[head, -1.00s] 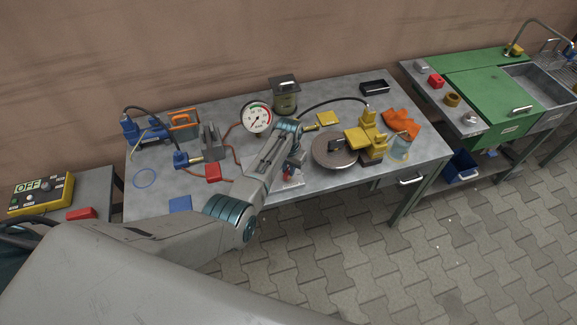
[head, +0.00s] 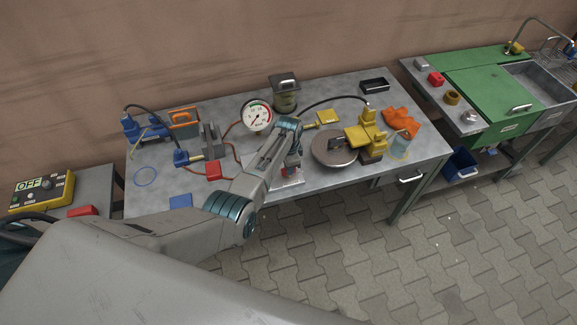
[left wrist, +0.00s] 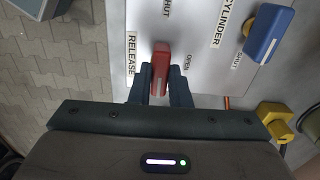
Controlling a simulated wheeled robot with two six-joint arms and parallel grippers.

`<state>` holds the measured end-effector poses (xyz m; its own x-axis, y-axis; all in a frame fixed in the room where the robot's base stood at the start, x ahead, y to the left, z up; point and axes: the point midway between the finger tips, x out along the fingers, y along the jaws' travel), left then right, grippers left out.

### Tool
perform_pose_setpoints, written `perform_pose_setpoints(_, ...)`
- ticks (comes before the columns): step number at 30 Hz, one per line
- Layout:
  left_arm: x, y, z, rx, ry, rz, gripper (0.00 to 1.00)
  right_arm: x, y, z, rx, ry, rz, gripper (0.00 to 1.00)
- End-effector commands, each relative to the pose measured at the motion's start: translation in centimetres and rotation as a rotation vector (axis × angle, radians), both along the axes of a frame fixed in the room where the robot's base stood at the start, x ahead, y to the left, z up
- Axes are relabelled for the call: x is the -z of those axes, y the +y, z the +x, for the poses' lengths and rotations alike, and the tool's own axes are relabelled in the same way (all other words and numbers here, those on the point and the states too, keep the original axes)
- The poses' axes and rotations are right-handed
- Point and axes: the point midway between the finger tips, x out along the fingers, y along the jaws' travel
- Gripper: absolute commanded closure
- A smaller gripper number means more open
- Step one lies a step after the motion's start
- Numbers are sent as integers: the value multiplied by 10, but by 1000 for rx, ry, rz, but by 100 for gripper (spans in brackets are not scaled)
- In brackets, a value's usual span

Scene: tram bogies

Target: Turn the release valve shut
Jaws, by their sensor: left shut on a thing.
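The release valve has a red handle (left wrist: 160,68) on a pale panel (left wrist: 205,45), with the word RELEASE to its left, OPEN to its right and SHUT above it. In the left wrist view the handle runs nearly up and down, tilted slightly. My left gripper (left wrist: 155,88) is shut on the handle's near end, one dark finger on each side. In the head view my left gripper (head: 290,168) is over the panel near the table's front edge, and the arm partly hides the valve. My right gripper is not in view.
A blue handle (left wrist: 268,34) marked CYLINDER is on the same panel, close on the right. A pressure gauge (head: 257,116) stands behind the arm. A round metal disc (head: 333,150) and a yellow jack (head: 368,133) stand to the right.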

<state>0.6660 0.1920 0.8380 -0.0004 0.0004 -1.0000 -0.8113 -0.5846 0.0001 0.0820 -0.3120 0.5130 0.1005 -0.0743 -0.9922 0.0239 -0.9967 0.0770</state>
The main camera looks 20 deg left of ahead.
Motion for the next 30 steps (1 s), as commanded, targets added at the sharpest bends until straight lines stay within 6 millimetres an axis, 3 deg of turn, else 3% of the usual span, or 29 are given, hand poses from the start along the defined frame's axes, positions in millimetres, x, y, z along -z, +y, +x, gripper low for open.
perform_pose_setpoints(19,-1,0,1,47,-3,0,100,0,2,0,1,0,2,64)
perform_pose_setpoints(20,-1,0,1,47,-3,0,78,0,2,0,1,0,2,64)
perform_pose_setpoints(22,-1,0,1,47,-3,0,64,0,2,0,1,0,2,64)
perform_pose_setpoints(30,0,0,0,46,-1,0,62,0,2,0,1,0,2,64)
